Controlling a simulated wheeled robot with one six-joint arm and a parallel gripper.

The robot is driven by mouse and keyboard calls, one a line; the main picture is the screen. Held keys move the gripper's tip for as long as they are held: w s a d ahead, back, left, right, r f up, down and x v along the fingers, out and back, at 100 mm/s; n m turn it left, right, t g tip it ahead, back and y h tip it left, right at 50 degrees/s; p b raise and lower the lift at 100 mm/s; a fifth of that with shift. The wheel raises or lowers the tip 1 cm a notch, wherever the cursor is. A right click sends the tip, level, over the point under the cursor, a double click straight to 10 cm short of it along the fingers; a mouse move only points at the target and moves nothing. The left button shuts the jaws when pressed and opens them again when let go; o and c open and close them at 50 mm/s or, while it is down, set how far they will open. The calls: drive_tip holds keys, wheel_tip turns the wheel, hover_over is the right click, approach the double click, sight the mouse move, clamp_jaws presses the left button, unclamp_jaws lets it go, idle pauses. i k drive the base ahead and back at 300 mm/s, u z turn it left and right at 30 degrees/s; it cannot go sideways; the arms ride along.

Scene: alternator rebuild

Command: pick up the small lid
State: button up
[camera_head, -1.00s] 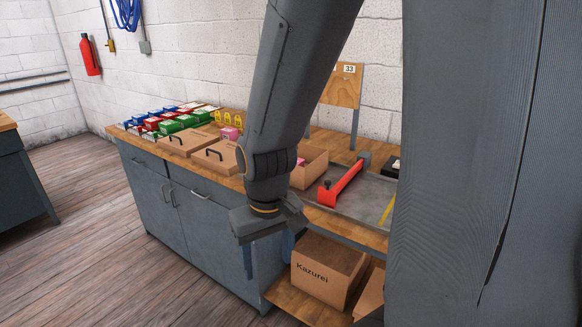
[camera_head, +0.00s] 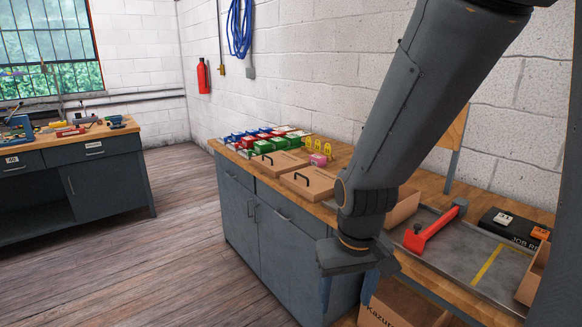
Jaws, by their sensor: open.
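My gripper (camera_head: 347,291) points down in front of the bench's front edge, right of and nearer than both lids. Its two blue fingers are apart and nothing shows between them. My arm hides part of the bench right of the nearer lid.
Several coloured boxes (camera_head: 268,145) stand behind the lids, with a pink block (camera_head: 318,160) beside them. An open cardboard box (camera_head: 402,208) and a grey tray (camera_head: 478,262) holding a red tool (camera_head: 430,230) are to the right. The floor (camera_head: 180,220) left of the bench is clear.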

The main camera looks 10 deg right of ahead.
sight(275, 165)
drive_tip(key=u, duration=1.2)
drive_tip(key=i, duration=3.3)
drive_tip(key=z, duration=3.35)
drive_tip(key=i, duration=0.5)
drive_tip(key=u, duration=0.1)
